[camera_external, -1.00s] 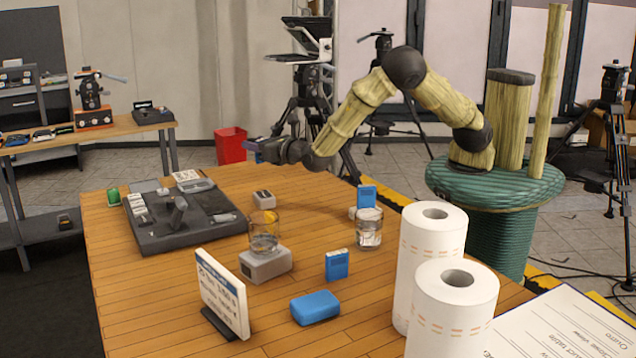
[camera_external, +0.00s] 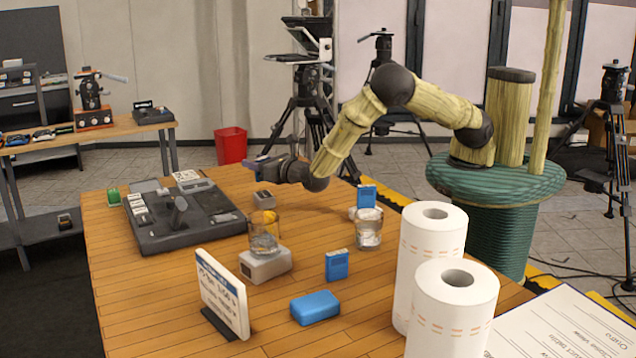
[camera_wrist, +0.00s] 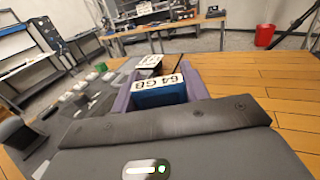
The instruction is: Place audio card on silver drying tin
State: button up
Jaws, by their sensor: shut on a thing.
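My gripper (camera_external: 259,161) is above the far part of the wooden table. In the wrist view its purple fingers (camera_wrist: 157,91) are shut on a blue card (camera_wrist: 160,98) with a white "64 GB" label. The fingers hide the card's sides, and I cannot tell whether it is the audio card. A small silver-grey box (camera_external: 264,200) sits on the table below and near my gripper. A larger light grey box (camera_external: 265,265) nearer the camera has a glass (camera_external: 263,236) on it. I cannot tell which box is the silver drying tin.
A dark grey tray console (camera_external: 150,235) fills the table's left. Another glass (camera_external: 368,232), blue cards (camera_external: 337,265), a blue case (camera_external: 315,307), a sign (camera_external: 222,295) and paper rolls (camera_external: 430,250) stand to the right and front. Bare wood (camera_wrist: 260,80) lies right of my gripper.

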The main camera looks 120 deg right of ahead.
jog(key=shift+f+p, duration=0.45)
jog(key=shift+f, duration=1.65)
jog(key=o, duration=1)
jog(key=shift+f, duration=0.1)
jog(key=shift+c, duration=0.2)
jog(key=shift+b+v, duration=1.05)
jog(key=shift+v, duration=2.7)
